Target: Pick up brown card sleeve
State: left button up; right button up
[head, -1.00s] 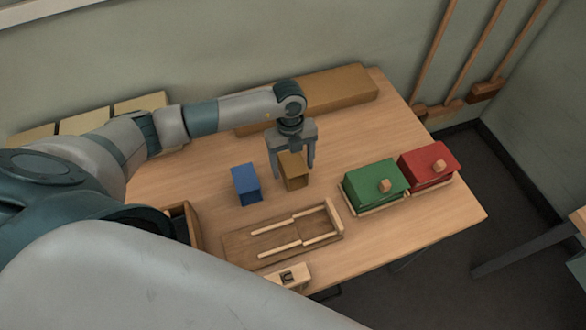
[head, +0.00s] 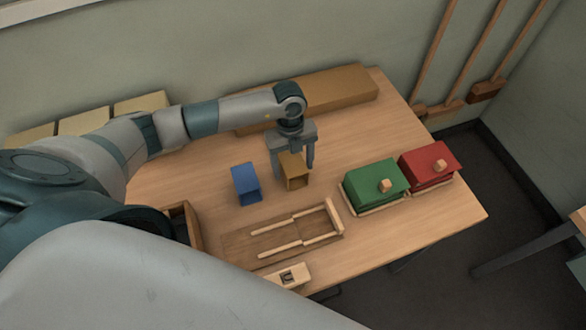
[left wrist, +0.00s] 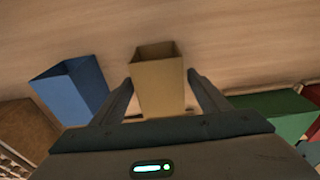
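In the left wrist view the sleeve (left wrist: 158,85) sits between the fingertips (left wrist: 160,80). The left finger looks very close to it or touching; a narrow gap shows at the right finger, so the gripper looks open around it. My right gripper is not in view.
A blue sleeve (head: 246,184) stands just left of the brown one. A wooden jig (head: 285,233) lies in front. A green box (head: 376,184) and a red box (head: 429,164) are to the right. A long brown box (head: 330,95) lies behind.

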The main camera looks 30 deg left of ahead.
aim_at(294, 163)
pick_arm(q)
jog(key=c, duration=0.8)
jog(key=shift+c, duration=0.2)
jog(key=shift+r, duration=0.1)
jog(key=shift+r, duration=0.35)
notch_tip(294, 163, up, 4)
jog(key=shift+w+f+b, duration=0.1)
jog(key=shift+f+b, duration=0.15)
jog(key=shift+b, duration=0.85)
jog(key=s+d+r+b, duration=0.3)
jog(key=s+d+r, duration=0.4)
jog(key=d, duration=0.2)
jog(key=shift+d, duration=0.2)
